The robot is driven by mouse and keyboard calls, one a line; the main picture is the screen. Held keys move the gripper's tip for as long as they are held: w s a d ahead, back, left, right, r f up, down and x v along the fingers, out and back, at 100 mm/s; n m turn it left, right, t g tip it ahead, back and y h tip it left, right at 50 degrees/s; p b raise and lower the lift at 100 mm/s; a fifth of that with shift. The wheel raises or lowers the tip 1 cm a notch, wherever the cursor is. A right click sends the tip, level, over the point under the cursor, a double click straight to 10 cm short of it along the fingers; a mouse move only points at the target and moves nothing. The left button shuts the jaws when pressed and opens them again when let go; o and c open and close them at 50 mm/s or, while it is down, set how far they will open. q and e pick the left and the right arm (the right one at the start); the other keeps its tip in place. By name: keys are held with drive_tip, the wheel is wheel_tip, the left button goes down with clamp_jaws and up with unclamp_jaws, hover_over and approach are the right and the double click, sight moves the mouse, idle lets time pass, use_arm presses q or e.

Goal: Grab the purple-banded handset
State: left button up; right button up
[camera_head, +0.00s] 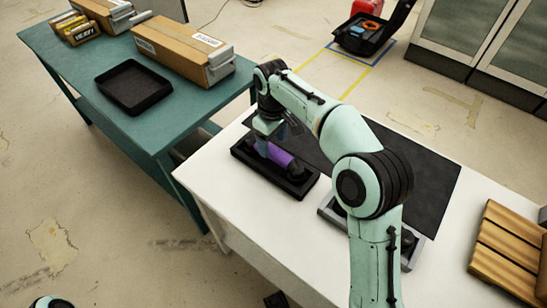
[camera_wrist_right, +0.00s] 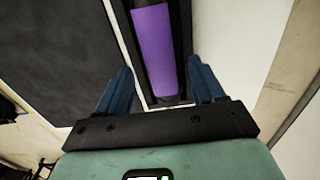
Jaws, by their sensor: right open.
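The purple-banded handset (camera_head: 275,155) lies in a black tray (camera_head: 305,190) on the white table, partly hidden by my right gripper. In the right wrist view its purple band (camera_wrist_right: 154,50) runs lengthwise up the picture, inside the dark tray walls. My right gripper (camera_head: 270,136) is over the handset with its fingers pointing down. In the wrist view the blue fingers of the right gripper (camera_wrist_right: 160,84) are apart, one on each side of the handset, and I see no contact. My left gripper is out of view.
A grey-rimmed tray (camera_head: 413,258) sits partly behind my right arm, next to a dark mat (camera_head: 425,170). A wooden slatted piece (camera_head: 510,245) is at the right. The green table (camera_head: 75,75) at left bears cardboard boxes (camera_head: 180,50) and a black tray (camera_head: 133,85).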

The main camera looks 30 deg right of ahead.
sight(273, 149)
wheel_tip(273, 149, down, 5)
drive_tip(key=shift+s+r+b, duration=0.1)
drive_tip(key=shift+b, duration=0.55)
drive_tip(key=c, duration=1.2)
